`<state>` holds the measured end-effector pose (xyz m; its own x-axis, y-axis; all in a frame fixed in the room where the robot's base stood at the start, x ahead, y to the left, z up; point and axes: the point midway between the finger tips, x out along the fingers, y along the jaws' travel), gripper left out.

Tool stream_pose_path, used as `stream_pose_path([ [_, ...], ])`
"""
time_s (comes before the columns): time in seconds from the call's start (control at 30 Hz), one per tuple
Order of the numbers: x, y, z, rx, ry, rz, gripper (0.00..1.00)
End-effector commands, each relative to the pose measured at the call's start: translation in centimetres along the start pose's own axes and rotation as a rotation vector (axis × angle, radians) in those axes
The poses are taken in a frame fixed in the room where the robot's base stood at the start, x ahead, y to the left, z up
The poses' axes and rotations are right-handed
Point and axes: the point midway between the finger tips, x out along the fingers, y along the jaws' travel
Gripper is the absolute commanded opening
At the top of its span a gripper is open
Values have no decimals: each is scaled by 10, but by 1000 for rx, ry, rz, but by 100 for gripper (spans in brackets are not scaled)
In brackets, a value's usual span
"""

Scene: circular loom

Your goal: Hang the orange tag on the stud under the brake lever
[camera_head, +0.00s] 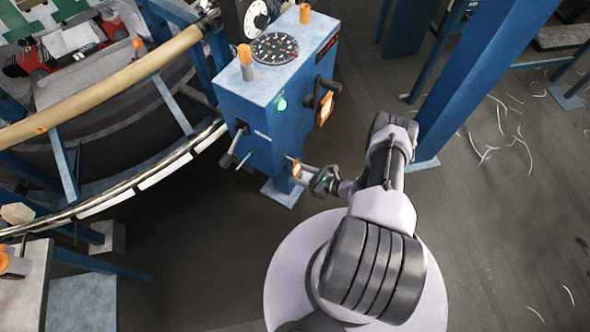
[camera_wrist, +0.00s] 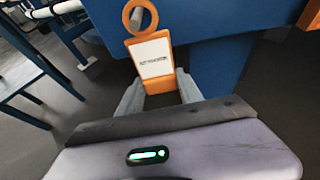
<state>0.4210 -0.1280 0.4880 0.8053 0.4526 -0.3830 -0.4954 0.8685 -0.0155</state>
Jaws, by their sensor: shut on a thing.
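The orange tag (camera_wrist: 150,62) has a ring at its top and a white printed label, and stands upright between my two fingers in the wrist view. My gripper (camera_wrist: 158,92) is shut on its lower part. In the head view the tag (camera_head: 297,169) and my gripper (camera_head: 304,174) are close to the lower front of the blue cabinet (camera_head: 283,140). A pale pin-like piece (camera_wrist: 137,18) shows within the ring's opening; I cannot tell whether the ring is around it or only in front of it. A black-handled lever (camera_head: 235,148) sticks out from the cabinet's left side and may be the brake lever.
Another black handle (camera_head: 322,90) with an orange-and-white piece (camera_head: 325,109) is on the cabinet's right side. The loom's curved rail (camera_head: 150,172) lies left. A blue post (camera_head: 480,75) stands right of my arm. The floor below the cabinet is open.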

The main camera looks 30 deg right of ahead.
Motion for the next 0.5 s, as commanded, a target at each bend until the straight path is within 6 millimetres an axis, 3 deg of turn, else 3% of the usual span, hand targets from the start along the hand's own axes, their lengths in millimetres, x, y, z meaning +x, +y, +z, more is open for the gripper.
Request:
stream_pose_path([
  [0.23, -11, 0, -1, 1, 0, -1, 0],
  [0.5, -48, 0, -12, 0, 0, -2, 0],
])
